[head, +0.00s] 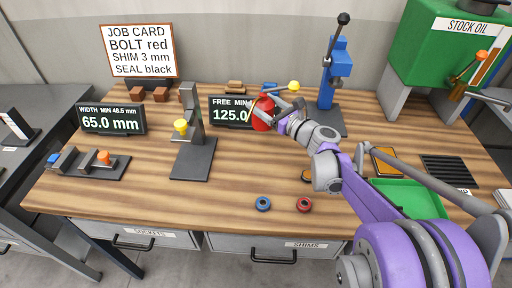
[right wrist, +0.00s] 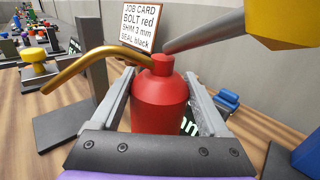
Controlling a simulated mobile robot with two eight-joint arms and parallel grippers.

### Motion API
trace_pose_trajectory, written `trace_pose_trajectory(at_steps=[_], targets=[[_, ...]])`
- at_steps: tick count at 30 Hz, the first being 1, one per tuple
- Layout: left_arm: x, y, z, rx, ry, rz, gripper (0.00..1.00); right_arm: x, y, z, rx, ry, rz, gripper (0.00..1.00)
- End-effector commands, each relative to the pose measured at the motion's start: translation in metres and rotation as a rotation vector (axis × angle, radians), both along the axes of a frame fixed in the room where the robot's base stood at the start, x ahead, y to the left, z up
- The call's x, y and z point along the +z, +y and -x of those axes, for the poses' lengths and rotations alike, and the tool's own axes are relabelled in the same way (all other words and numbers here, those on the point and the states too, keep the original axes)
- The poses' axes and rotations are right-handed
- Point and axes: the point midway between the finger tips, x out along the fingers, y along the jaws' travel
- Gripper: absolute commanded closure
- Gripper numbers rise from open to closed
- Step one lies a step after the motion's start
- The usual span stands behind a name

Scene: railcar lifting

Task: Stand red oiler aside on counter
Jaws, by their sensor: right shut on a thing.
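The red oiler (head: 262,113) is upright between the fingers of my right gripper (head: 279,110), in front of the FREE display. In the right wrist view the red oiler (right wrist: 160,100) has a finger on each side. Its brass spout (right wrist: 88,66) curves to the left. A grey rod with a yellow knob (head: 294,86) runs from near its cap to the right. The oiler's base is hidden in the wrist view, and I cannot tell whether it touches the wooden counter (head: 232,195). My left gripper is not in view.
A black stand with a yellow knob (head: 181,127) is left of the oiler. The blue press (head: 337,75) is behind to the right. A blue ring (head: 263,204) and a red ring (head: 304,204) lie near the front edge.

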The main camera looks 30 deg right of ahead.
Motion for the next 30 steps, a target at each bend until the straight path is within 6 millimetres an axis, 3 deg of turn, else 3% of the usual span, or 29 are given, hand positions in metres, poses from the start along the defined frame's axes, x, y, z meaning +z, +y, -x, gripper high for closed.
trace_pose_trajectory(at_steps=[3,10,21,30], targets=[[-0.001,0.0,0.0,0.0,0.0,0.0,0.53,-0.005,0.0,0.0,-0.001,0.0,0.0,1.0],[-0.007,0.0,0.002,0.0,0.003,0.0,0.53,-0.048,0.0,0.0,-0.002,0.0,0.0,1.0],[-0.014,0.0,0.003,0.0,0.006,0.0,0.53,-0.092,0.0,0.0,-0.001,0.0,0.0,1.0],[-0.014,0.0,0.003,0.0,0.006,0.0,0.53,-0.1,0.0,0.0,-0.002,0.0,0.0,1.0]])
